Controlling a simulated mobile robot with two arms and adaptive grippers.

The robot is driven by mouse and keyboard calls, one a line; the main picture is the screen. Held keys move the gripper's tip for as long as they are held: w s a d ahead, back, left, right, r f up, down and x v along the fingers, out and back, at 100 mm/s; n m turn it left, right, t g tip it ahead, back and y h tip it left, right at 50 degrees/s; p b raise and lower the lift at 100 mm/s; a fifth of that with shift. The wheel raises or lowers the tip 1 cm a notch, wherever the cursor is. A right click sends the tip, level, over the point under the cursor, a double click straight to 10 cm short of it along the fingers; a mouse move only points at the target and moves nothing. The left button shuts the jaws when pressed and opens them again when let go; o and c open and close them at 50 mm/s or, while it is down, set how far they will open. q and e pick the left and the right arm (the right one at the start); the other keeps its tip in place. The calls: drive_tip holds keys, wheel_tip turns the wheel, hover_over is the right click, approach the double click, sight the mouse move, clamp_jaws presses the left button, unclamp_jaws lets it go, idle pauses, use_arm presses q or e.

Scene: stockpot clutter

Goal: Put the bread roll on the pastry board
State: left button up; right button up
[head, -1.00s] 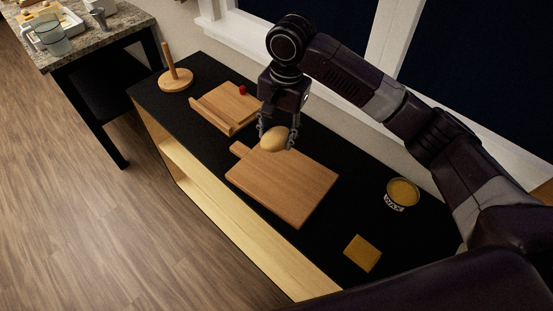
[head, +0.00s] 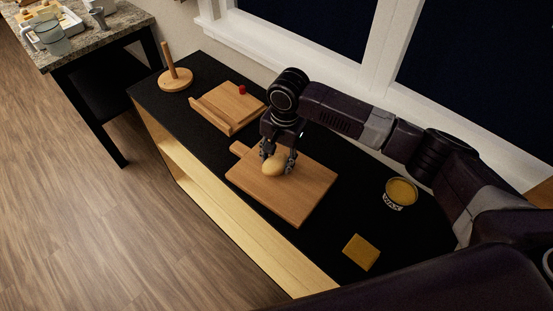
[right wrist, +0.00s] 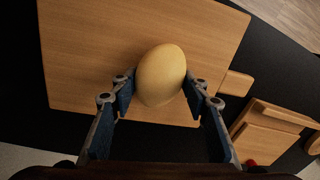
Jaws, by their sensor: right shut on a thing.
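The bread roll (head: 274,167) is pale, smooth and egg-shaped. My right gripper (head: 278,162) is shut on it, with one finger on each side. The roll is low over the wooden board with a handle (head: 300,195); I cannot tell if it touches the surface. In the right wrist view the roll (right wrist: 162,75) sits between the fingertips (right wrist: 164,92), with the handled board (right wrist: 90,50) behind it. A second wooden board, with a raised lip (head: 218,112), lies further back. Which board the task calls the pastry board is not marked. My left gripper is not in view.
A small red object (head: 242,89) is on the lipped board. A wooden peg stand (head: 175,80) is at the far end. A wax tin (head: 401,192) and a yellow-brown square (head: 361,252) are at the right. Black counter (head: 335,232) shows between them.

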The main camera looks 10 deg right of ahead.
sight(281, 161)
drive_tip(key=shift+f, duration=0.1)
drive_tip(key=o, duration=1.1)
drive_tip(key=shift+o, duration=0.2)
wheel_tip(281, 161, up, 12)
drive_tip(key=d, duration=0.1)
drive_tip(key=shift+s+b, duration=0.4)
